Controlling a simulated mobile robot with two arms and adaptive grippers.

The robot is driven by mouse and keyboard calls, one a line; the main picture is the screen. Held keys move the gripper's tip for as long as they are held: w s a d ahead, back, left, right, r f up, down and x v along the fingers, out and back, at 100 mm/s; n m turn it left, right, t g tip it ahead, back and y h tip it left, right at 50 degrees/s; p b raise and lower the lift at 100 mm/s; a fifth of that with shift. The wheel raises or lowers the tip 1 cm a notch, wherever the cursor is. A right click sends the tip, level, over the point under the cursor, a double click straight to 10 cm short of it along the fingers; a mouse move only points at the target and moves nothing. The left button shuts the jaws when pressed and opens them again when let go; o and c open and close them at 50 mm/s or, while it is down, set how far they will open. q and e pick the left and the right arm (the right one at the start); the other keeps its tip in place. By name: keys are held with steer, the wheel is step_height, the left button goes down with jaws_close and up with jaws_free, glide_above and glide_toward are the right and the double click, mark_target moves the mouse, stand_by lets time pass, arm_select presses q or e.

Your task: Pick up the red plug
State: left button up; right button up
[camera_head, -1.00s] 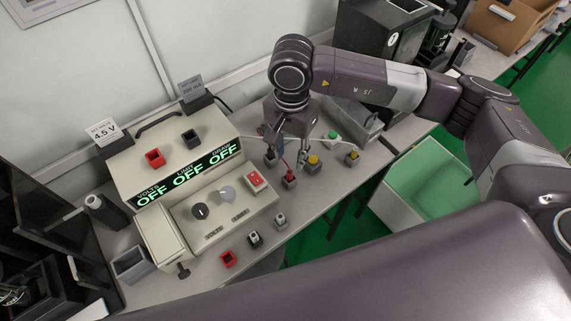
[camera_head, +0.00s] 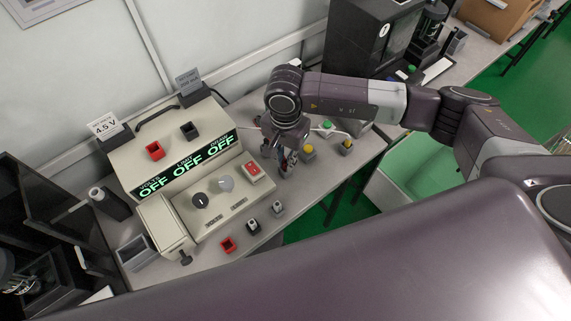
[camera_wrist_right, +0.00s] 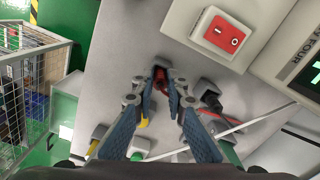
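The red plug (camera_wrist_right: 160,76) stands in a small dark holder on the grey bench, in the right wrist view. My right gripper (camera_wrist_right: 163,84) reaches down over it, its two blue-grey fingers on either side of the plug's top. The fingers are apart and look open; whether they touch the plug I cannot tell. In the head view, my right gripper (camera_head: 287,162) is over the row of holders and mostly hides the plug. My left gripper is not in view.
A beige power unit (camera_head: 195,190) with displays reading OFF stands to the left. Yellow-topped holders (camera_head: 308,150) and a green one (camera_head: 327,126) stand close on the right. A red-and-black item (camera_wrist_right: 211,102) and a pale cable lie beside my fingers.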

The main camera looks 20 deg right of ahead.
jaws_close()
steer(key=shift+r, duration=0.15)
